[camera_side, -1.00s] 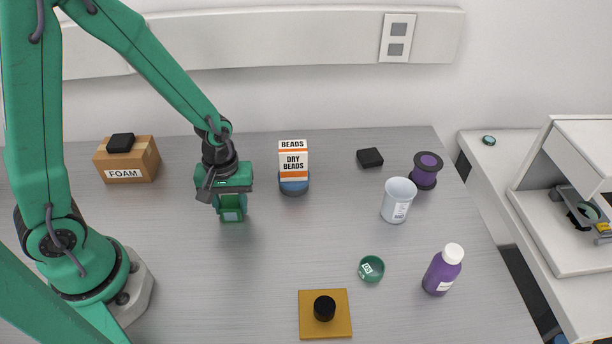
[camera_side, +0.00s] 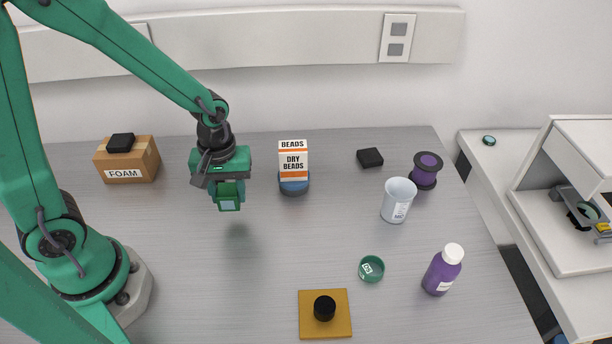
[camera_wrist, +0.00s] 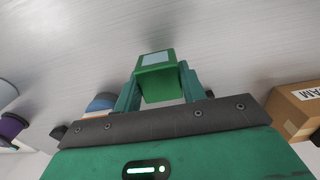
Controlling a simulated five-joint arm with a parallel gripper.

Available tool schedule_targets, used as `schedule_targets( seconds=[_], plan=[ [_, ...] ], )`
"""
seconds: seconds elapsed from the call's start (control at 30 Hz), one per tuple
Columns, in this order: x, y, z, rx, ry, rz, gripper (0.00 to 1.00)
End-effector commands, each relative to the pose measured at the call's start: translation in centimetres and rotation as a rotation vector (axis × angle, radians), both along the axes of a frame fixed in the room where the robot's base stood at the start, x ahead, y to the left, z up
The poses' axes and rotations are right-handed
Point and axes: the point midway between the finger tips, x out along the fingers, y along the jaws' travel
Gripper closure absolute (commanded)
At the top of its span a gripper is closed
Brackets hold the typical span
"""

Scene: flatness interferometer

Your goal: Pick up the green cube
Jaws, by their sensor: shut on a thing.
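The green cube (camera_side: 228,197) has a pale square on one face. My gripper (camera_side: 227,186) is shut on it and holds it above the grey table, with a soft shadow on the tabletop below. In the wrist view the cube (camera_wrist: 156,80) sits between the two green fingers of my gripper (camera_wrist: 158,86). The fingers hide its two gripped sides.
A white and orange dry beads box (camera_side: 293,160) on a blue round base stands to the right of my gripper. A foam carton (camera_side: 128,163) is to the left. A white cup (camera_side: 398,199), a purple bottle (camera_side: 442,269) and a yellow plate (camera_side: 339,327) are further right.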

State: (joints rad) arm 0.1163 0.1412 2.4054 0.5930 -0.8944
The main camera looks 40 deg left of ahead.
Motion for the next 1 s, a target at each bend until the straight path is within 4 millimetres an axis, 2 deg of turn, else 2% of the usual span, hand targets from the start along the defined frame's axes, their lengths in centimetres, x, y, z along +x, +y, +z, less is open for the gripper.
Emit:
schedule_targets(
  seconds=[0.5, 0.73, 1.0],
  plan=[
    [-4.5, -6.2, 4.5, -0.001, -0.001, -0.007, 0.86],
    [-5.9, -7.9, 5.8, -0.001, 0.001, -0.005, 0.86],
    [-6.5, -8.7, 6.4, 0.000, 0.001, -0.001, 0.86]
  ],
)
